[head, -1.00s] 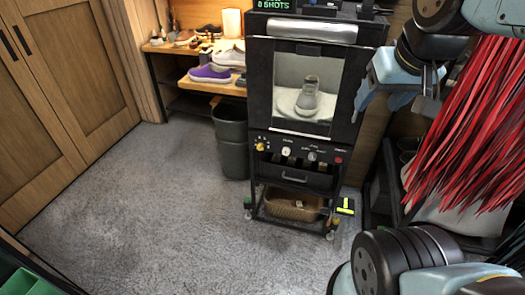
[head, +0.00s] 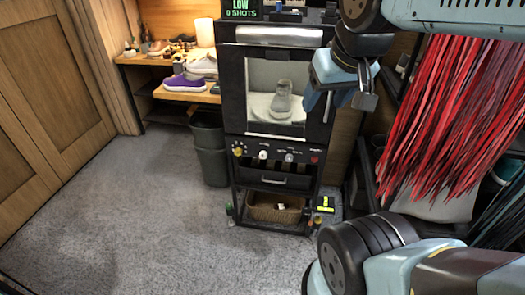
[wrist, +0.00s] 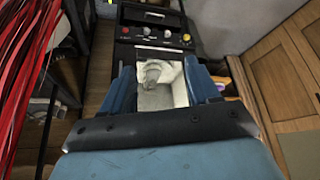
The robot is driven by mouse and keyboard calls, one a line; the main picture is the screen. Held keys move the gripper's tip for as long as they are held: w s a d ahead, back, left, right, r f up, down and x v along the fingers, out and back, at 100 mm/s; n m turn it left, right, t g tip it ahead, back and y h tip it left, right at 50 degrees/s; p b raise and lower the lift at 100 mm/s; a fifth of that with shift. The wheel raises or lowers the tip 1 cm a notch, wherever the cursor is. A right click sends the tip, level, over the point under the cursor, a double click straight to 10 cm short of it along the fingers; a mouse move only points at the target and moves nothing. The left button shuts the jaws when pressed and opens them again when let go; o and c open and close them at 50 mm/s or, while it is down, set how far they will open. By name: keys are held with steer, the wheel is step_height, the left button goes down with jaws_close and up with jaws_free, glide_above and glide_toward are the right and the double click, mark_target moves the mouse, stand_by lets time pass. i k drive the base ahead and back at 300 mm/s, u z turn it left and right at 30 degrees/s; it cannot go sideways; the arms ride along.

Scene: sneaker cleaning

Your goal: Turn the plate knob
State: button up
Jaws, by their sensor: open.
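The black machine (head: 228,105) stands upright ahead, with a lit window showing a grey shoe (head: 281,98) inside. Below the window is a row of knobs: a yellow one (head: 238,151), a white one (head: 263,155), a grey one (head: 289,157) and a red one (head: 314,160). The labels are too small to read, so I cannot tell which is the plate knob. In the wrist view the row appears upside down, with the yellow knob (wrist: 186,37) at right. My gripper (wrist: 162,88) is open and empty, its fingers framing the window. In the head view it hangs at the machine's upper right, apart from the knobs.
A drawer with a handle (head: 274,181) sits below the knobs, and a wicker basket (head: 268,209) below that. A grey bin (head: 211,165) and a shoe shelf (head: 190,95) stand left. Red strips (head: 450,120) hang at right. The carpet (head: 140,210) in front is clear.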

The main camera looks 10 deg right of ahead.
mark_target(264, 154)
steer(key=z, duration=2.15)
steer(key=i, duration=0.1)
steer(key=u, duration=3.7)
steer(key=k, duration=1.1)
steer(key=z, duration=0.6)
steer(key=i, duration=1)
steer(key=z, duration=0.05)
